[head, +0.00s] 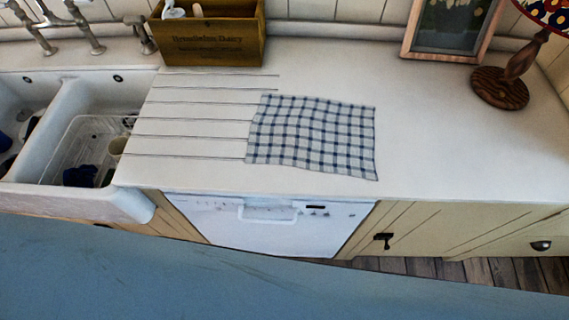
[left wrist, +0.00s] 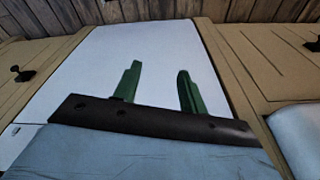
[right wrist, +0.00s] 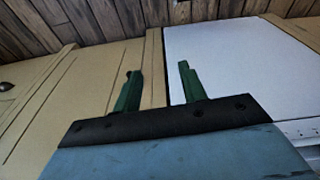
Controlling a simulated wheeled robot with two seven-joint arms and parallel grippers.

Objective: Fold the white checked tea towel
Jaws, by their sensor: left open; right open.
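The white checked tea towel (head: 312,135), with dark blue lines, lies spread out flat on the white worktop (head: 440,130). Its left part overlaps the ends of the drainer grooves, and its edges are slightly wavy. My left gripper (left wrist: 158,88) is open and empty in the left wrist view, in front of the white dishwasher door. My right gripper (right wrist: 158,88) is open and empty in the right wrist view, in front of the cupboard and dishwasher fronts. Neither gripper shows in the head view, and neither touches the towel.
A double sink (head: 50,150) with a dish rack is at the left. A wooden box (head: 208,42) stands behind the grooves. A picture frame (head: 450,28) and a lamp (head: 502,85) stand at the back right. The worktop right of the towel is clear. The dishwasher (head: 275,225) is below.

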